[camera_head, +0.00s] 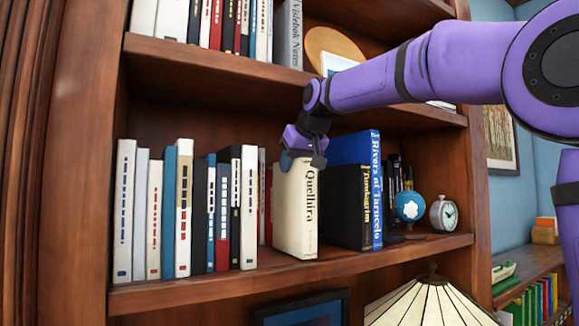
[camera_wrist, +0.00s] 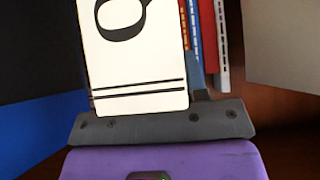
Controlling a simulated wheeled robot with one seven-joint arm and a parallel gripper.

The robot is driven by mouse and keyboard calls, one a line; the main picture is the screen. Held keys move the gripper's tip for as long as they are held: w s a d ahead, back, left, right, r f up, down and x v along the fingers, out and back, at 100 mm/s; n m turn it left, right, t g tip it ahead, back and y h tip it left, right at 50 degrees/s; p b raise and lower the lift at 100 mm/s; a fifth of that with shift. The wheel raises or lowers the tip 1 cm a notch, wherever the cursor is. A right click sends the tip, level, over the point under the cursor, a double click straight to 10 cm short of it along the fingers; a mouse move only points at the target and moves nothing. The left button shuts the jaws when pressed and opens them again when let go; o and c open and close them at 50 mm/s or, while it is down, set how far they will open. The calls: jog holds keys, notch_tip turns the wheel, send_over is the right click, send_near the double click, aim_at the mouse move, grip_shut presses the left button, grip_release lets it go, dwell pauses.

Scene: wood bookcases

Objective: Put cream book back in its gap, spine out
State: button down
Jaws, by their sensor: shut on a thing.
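The cream book (camera_head: 296,215), titled Quelhira, is upright on the middle shelf with its spine facing out. My gripper (camera_head: 304,158) is shut on its upper end from above. In the wrist view the cream spine (camera_wrist: 140,50) shows a large Q and dark stripes, close against my gripper (camera_wrist: 160,120). The book is between the row of books at left and the black Tundagrim book (camera_head: 367,205) at right, with space on the right side. I cannot tell whether its bottom touches the shelf (camera_head: 210,285). Its back end is hidden.
A blue book (camera_head: 376,190), Rivers of Tarnicelo, stands beside the black one. A thin red book (camera_head: 268,205) is just left of the cream book. The upper shelf (camera_head: 220,62) is overhead.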

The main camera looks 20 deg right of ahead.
jog(key=shift+f, duration=0.1)
dwell(0.3)
jog(key=c, duration=0.6)
grip_release()
jog(key=shift+f, duration=0.1)
jog(key=shift+c, duration=0.2)
jog(key=shift+s+r, duration=0.1)
jog(key=shift+r, duration=0.15)
jog(key=v, duration=0.7)
jog(key=shift+s, duration=0.15)
